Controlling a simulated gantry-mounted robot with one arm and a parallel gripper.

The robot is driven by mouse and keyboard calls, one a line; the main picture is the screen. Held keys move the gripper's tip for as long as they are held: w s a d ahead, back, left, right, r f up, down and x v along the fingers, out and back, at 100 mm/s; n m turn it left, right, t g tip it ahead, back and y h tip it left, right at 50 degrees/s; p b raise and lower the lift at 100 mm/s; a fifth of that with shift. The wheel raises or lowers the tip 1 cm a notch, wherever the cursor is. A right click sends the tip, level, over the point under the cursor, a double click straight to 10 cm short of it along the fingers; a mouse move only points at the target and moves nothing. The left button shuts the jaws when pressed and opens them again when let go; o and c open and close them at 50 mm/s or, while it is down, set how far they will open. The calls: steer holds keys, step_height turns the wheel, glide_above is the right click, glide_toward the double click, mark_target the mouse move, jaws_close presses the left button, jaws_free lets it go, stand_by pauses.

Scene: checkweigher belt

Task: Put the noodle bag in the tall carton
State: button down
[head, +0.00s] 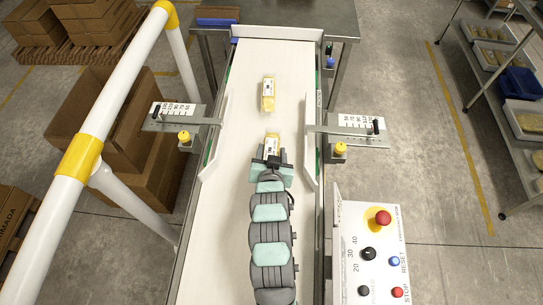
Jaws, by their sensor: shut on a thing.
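My gripper (272,161) reaches along the white belt and is shut on a small yellow bag with a pale label (272,144), which looks like a noodle bag. The jaws hide its near end. I cannot tell whether the held bag touches the belt. A second, similar yellow bag (268,94) lies on the belt farther away, apart from the gripper. Large brown cartons (101,105) stand on the floor left of the belt, behind the white rail. I cannot tell which of them, if any, is the tall carton.
The belt (220,250) has side guides, with scale plates at left (165,115) and right (350,124). A white and yellow rail (82,155) crosses the left. A control panel (370,245) stands front right. A shelf rack (500,85) with trays is at far right.

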steer(key=shift+f, duration=1.1)
steer(key=shift+f, duration=0.2)
steer(key=c, duration=0.6)
jaws_free()
steer(key=shift+s+r, duration=0.2)
steer(key=shift+r, duration=0.15)
steer(key=p+v, duration=0.4)
steer(key=v, duration=0.6)
steer(key=shift+s+a+r, duration=0.1)
steer(key=shift+r, duration=0.1)
steer(key=shift+o, duration=0.4)
steer(key=shift+s+r+p, duration=0.1)
steer(key=shift+s+p, duration=0.5)
steer(key=shift+p, duration=0.15)
